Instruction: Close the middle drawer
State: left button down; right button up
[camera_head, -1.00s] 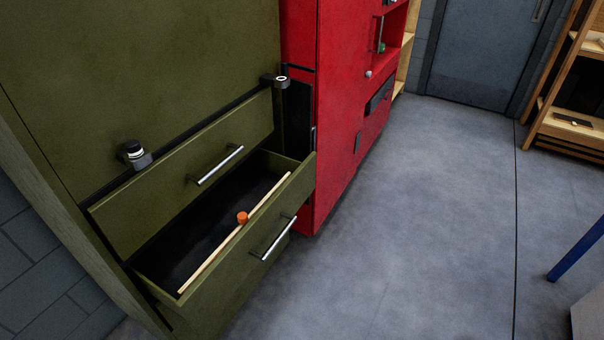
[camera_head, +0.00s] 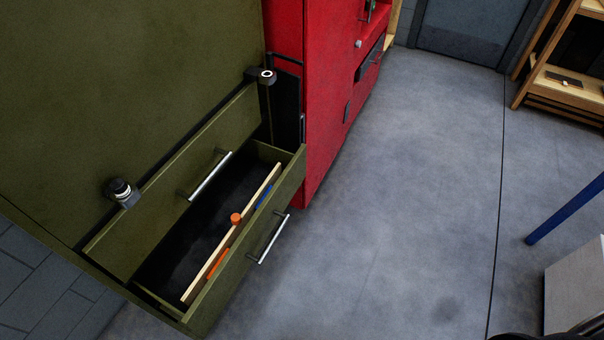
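An olive-green cabinet (camera_head: 130,70) fills the left of the head view. One drawer (camera_head: 245,255) is pulled open, its front tilted in the picture, with a bar handle (camera_head: 270,240) on it. Above it is another drawer front (camera_head: 150,215) with its own handle (camera_head: 206,177); it stands much further back than the open one. I cannot tell whether another drawer lies below the open one. Inside the open drawer are a light wooden strip (camera_head: 255,191), a small orange knob (camera_head: 235,218), an orange piece (camera_head: 218,263) and a blue piece (camera_head: 263,195). Neither of my grippers shows.
A red cabinet (camera_head: 325,110) stands directly beyond the green one. Two black knobs sit on the green cabinet, one left (camera_head: 122,192) and one right (camera_head: 264,76). Grey floor (camera_head: 420,190) is clear in front. A blue leg (camera_head: 565,210) and wooden shelf (camera_head: 560,85) are at right.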

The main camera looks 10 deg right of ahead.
aim_at(169, 273)
jog(key=k+l, duration=0.1)
jog(key=l, duration=1.15)
jog(key=k+l, duration=0.15)
jog(key=l, duration=0.45)
jog(key=u, duration=0.05)
